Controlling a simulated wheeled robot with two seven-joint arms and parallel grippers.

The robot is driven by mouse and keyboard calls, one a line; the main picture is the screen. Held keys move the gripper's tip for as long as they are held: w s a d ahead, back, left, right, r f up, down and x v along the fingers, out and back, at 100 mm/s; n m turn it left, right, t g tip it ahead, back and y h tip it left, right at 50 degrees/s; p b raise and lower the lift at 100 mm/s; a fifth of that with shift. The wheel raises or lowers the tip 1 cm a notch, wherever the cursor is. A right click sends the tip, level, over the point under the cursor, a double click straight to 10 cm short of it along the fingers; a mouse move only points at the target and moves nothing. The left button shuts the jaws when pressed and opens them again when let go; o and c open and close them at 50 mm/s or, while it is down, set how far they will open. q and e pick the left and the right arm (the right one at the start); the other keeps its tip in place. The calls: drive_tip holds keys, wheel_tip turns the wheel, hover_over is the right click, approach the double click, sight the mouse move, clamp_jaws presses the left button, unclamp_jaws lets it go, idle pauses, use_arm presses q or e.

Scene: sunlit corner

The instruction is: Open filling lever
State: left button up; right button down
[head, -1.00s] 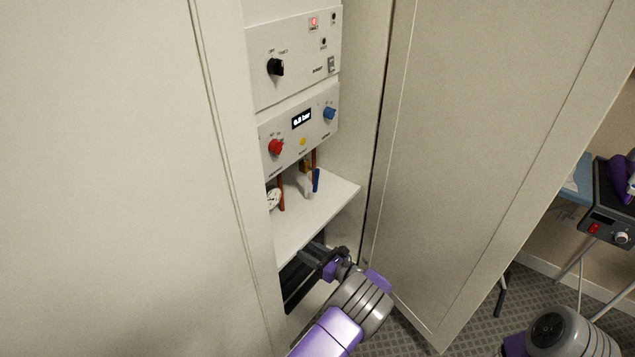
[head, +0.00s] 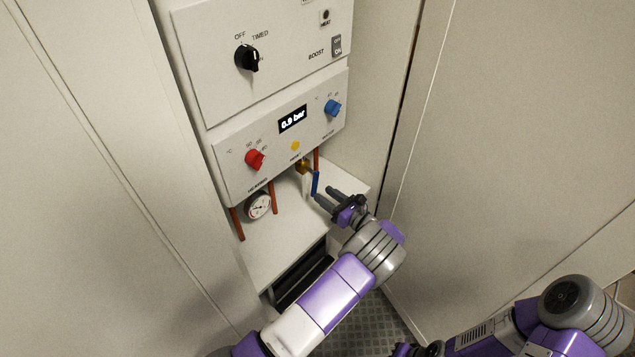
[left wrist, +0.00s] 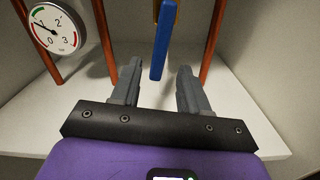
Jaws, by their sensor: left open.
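The blue filling lever (head: 315,184) hangs down from a brass valve (head: 303,166) under the lower control panel. In the left wrist view the lever (left wrist: 163,45) points down, just ahead of the fingertips and between their lines. My left gripper (head: 326,197) is open, its fingers pointing at the lever from the right; it also shows in the left wrist view (left wrist: 157,75). Nothing is held, and I cannot tell whether a finger touches the lever. A dark part of my right gripper (head: 420,349) shows at the bottom edge; its fingers are hidden.
A round gauge (head: 258,205) and copper pipes (head: 237,224) stand left of the lever above the white shelf (head: 262,248). A tall cabinet door (head: 530,130) closes off the right side.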

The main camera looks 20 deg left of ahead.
sight(316, 190)
use_arm(q)
drive_tip(key=shift+b+x, duration=0.4)
drive_tip(key=shift+x, duration=2.3)
clamp_jaws()
